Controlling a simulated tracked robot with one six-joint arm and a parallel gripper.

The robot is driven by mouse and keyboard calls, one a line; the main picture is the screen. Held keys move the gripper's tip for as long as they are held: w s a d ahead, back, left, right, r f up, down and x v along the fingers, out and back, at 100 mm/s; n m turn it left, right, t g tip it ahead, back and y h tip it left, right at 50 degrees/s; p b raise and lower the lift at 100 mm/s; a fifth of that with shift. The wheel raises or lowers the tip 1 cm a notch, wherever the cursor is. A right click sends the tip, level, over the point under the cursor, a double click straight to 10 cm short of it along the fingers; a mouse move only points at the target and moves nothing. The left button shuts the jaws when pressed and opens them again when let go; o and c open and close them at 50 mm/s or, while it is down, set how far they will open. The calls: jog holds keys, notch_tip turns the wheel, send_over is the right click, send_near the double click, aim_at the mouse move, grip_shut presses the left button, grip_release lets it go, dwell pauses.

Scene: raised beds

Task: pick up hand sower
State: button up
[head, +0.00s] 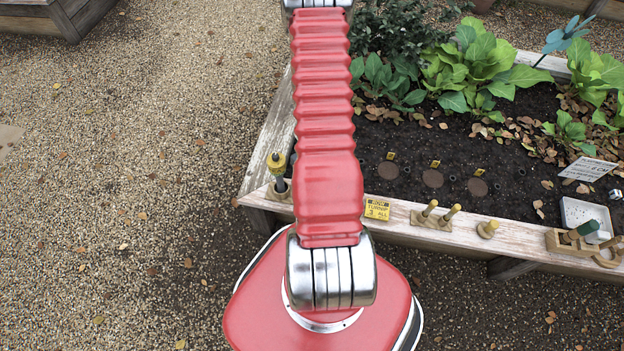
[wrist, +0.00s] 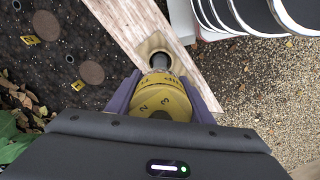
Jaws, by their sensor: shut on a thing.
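The hand sower, a yellow numbered dial head on a dark shaft, shows in the wrist view (wrist: 160,100). My gripper (wrist: 160,88) is shut on it, with a purple finger on each side of the dial. The shaft's lower end points at a tan wooden holder (wrist: 152,44) on the bed's board; I cannot tell whether it is seated in it. In the head view, the yellow head and shaft (head: 277,166) stand upright near the bed's front left corner. There my gripper is hidden, apparently behind my red arm.
Soil with dark discs (head: 433,178) and leafy plants (head: 480,65) lies behind. Open gravel (head: 130,200) is on the left.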

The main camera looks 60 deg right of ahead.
jog(key=shift+r, duration=4.65)
jog(key=shift+w, duration=0.1)
